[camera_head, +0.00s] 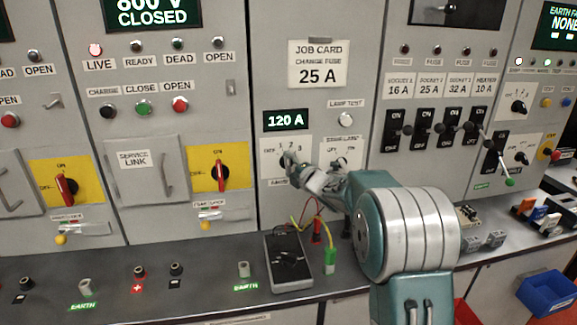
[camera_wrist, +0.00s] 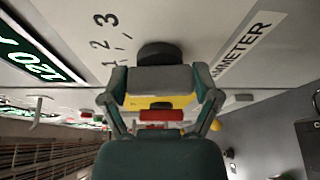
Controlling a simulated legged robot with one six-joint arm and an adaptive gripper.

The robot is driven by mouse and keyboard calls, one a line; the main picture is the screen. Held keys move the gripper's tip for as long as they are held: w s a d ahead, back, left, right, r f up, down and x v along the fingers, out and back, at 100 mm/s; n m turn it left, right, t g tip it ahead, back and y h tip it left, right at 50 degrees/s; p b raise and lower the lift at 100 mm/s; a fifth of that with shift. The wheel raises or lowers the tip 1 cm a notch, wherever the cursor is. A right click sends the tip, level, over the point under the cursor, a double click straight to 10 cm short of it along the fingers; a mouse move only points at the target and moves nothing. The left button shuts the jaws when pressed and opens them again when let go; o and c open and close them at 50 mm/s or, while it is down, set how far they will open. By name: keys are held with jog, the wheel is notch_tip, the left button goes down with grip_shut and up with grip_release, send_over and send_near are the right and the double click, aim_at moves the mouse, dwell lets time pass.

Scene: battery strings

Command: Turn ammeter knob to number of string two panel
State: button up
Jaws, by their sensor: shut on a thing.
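The ammeter knob is a dark round knob on a white plate (camera_head: 272,147) marked OFF, 1, 2 and 3, below a display (camera_head: 286,120) reading 120 A. My gripper (camera_head: 296,163) is at the plate and hides most of the knob. In the wrist view the black knob (camera_wrist: 160,50) sits between the fingertips of my gripper (camera_wrist: 160,80), which is shut on it. The figures 1, 2, 3 and the AMMETER label (camera_wrist: 245,48) flank it. Its pointer is hidden, so its setting cannot be told. No string number is readable on the panels.
A job card (camera_head: 318,64) reads change fuse 25 A. A lamp test button (camera_head: 344,121) and a selector (camera_head: 343,161) are right of the plate. A multimeter (camera_head: 288,262) with leads lies on the bench below. Yellow-plated red switches (camera_head: 219,170) are left.

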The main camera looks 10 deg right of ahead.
jog(key=m, duration=0.1)
jog(key=m+t, duration=0.1)
jog(key=m, duration=0.1)
jog(key=shift+d+f, duration=0.1)
jog(key=shift+f, duration=0.2)
jog(key=shift+m+y, duration=0.3)
jog(key=shift+m, duration=0.1)
jog(key=shift+f, duration=0.15)
jog(key=o, duration=1)
jog(key=shift+c, duration=0.2)
jog(key=shift+d, duration=0.1)
jog(key=shift+s+r, duration=0.15)
jog(key=shift+r, duration=0.05)
jog(key=v, duration=1.1)
jog(key=shift+s+f, duration=0.3)
jog(key=shift+f, duration=0.05)
jog(key=shift+d, duration=0.1)
